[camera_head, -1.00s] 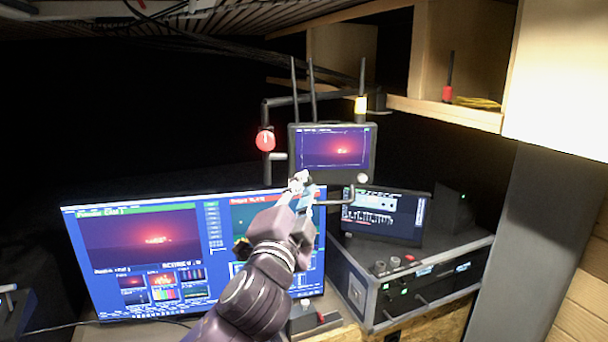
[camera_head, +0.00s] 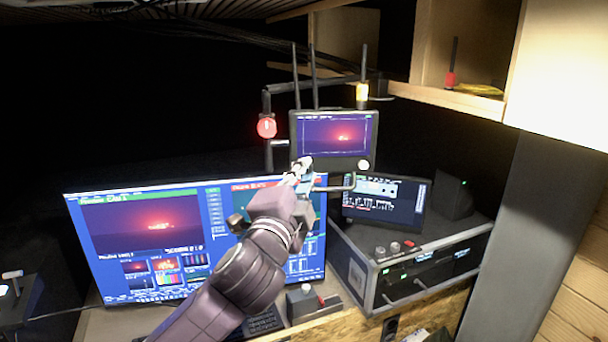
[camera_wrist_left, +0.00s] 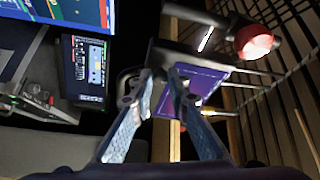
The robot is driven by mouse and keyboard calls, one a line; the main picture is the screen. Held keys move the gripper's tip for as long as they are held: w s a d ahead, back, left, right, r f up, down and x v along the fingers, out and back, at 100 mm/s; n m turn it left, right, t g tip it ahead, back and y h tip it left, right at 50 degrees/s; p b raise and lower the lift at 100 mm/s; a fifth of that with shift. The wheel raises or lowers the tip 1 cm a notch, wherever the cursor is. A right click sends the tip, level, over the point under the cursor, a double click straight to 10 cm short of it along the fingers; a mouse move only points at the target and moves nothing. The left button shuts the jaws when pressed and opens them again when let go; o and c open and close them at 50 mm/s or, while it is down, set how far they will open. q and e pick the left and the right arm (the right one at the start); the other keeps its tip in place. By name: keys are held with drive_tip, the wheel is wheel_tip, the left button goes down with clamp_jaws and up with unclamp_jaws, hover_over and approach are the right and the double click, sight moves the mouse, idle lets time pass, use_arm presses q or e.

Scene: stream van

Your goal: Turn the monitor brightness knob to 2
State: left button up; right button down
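The small monitor (camera_head: 334,142) is mounted above the desk and shows a red sunset-like picture. A pale round knob (camera_head: 363,164) sits at its lower right corner; its setting is too small to read. My left gripper (camera_head: 301,166) is in front of the monitor's lower left edge, left of the knob. In the left wrist view, its two fingers (camera_wrist_left: 161,78) are apart with nothing visibly held between them, and the monitor (camera_wrist_left: 203,84) shows behind them, turned sideways. I cannot make out the knob there. My right gripper is not in view.
A red round fixture (camera_head: 266,127) hangs on a black pipe left of the small monitor. A wide screen (camera_head: 150,235) stands below. A tilted panel (camera_head: 383,208) and a rack case (camera_head: 415,268) with knobs stand to the right. A wooden shelf (camera_head: 440,97) is at upper right.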

use_arm(q)
drive_tip(key=o, duration=0.4)
drive_tip(key=v, duration=1.2)
